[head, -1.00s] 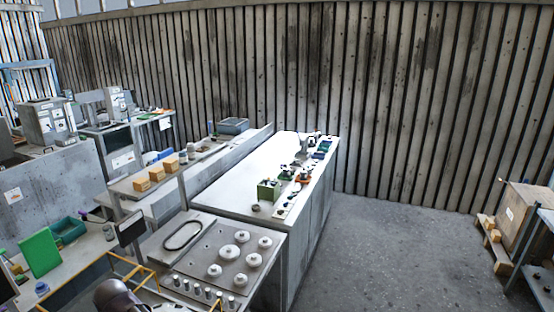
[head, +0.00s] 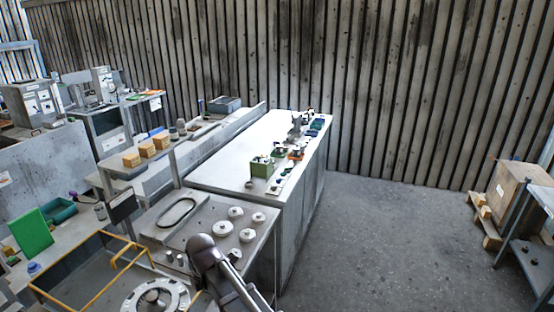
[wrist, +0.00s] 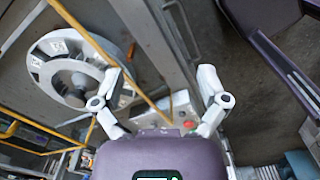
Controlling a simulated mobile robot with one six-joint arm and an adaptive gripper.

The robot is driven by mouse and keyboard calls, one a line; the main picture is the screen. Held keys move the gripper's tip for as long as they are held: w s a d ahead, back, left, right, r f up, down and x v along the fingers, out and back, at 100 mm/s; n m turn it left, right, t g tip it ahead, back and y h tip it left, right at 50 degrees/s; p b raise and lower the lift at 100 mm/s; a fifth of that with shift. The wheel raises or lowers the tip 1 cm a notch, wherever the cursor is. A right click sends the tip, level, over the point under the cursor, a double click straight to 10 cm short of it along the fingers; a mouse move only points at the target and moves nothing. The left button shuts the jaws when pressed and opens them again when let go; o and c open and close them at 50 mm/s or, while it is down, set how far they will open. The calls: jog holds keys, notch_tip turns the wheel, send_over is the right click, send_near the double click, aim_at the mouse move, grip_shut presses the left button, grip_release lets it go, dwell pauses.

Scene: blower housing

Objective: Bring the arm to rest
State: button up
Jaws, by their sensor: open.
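My gripper (wrist: 160,80) shows in the wrist view with its two pale fingers spread wide apart and nothing between them. In the head view my dark arm rises from the bottom edge in front of the grey bench; the fingers cannot be made out there. A pale round housing (head: 153,297) with a central hub lies at the bottom of the head view, left of my arm.
Yellow rails (head: 75,265) stand left of my arm. The grey bench (head: 150,230) holds several white discs (head: 236,213) close behind it. A long white counter (head: 225,165) with small parts lies beyond. Open floor (head: 375,240) spreads to the right, before a wooden crate (head: 520,190).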

jog(key=d+f+m+b, duration=0.3)
jog(key=d+m, duration=1)
jog(key=d, duration=0.5)
jog(key=s+d+f+m+b, duration=0.1)
jog(key=d+f+m+b, duration=0.2)
jog(key=d+m, duration=1.1)
jog(key=d, duration=0.4)
jog(key=shift+d+f, duration=0.2)
jog(key=shift+f, duration=0.05)
jog(key=shift+s, duration=0.1)
jog(key=w+a+r+n+p, duration=0.2)
jog(key=w+a+r+n, duration=0.1)
jog(key=a, duration=0.6)
jog(key=w+a+r+n+p, duration=0.2)
jog(key=w+a+n+p, duration=0.15)
jog(key=a, duration=0.45)
jog(key=w+a+r+n+p, duration=0.2)
jog(key=w+a+r+n, duration=0.15)
jog(key=a, duration=0.55)
jog(key=s+a+r+n+p, duration=0.1)
jog(key=a+n+p, duration=0.1)
jog(key=a, duration=0.8)
jog(key=s+a+r+n+p, duration=0.2)
jog(key=a+n, duration=0.2)
jog(key=a, duration=0.7)
jog(key=s+a+r+n+p, duration=0.2)
jog(key=a+n, duration=0.1)
jog(key=a, duration=0.7)
jog(key=shift+a+r, duration=0.15)
